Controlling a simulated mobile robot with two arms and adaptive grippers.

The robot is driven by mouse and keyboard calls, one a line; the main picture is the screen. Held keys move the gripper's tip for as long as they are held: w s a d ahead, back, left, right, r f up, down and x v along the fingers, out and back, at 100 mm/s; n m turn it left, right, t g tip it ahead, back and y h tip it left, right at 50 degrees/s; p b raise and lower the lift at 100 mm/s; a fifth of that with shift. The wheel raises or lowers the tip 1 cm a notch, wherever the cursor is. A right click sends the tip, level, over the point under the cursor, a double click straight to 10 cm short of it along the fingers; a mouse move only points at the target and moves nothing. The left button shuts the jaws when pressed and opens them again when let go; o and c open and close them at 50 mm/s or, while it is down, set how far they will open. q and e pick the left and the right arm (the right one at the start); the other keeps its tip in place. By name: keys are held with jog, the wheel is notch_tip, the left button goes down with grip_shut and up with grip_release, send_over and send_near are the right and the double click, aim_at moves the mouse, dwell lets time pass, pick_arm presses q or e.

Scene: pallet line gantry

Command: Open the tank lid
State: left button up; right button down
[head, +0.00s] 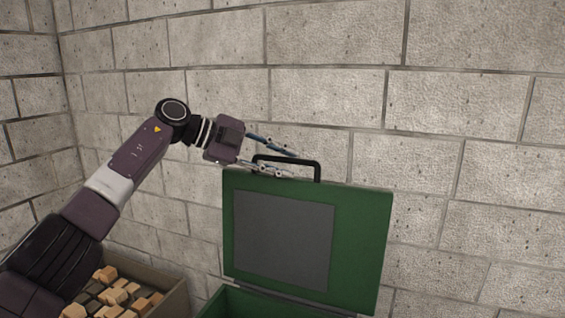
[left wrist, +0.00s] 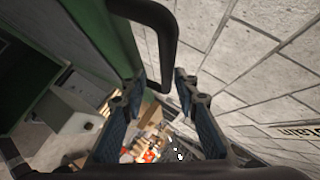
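The tank's green lid (head: 360,240) stands raised, nearly upright, with a dark grey panel on the face toward me. The green tank body (head: 232,304) shows below it, mostly cut off by the picture's lower edge. A black handle (head: 318,170) is on the lid's upper edge. My left gripper (head: 290,164) is at this handle with its fingers apart. In the left wrist view the handle (left wrist: 165,45) reaches down between the open fingertips (left wrist: 158,86), and gaps show beside it. My right gripper is not in view.
A bin (head: 172,297) with several wooden blocks stands at the lower left, under my left arm. A grey block wall (head: 470,90) rises close behind the lid. A sign (left wrist: 296,131) with partly readable lettering is on the wall in the left wrist view.

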pick_arm(q)
jog(key=v, duration=1.2)
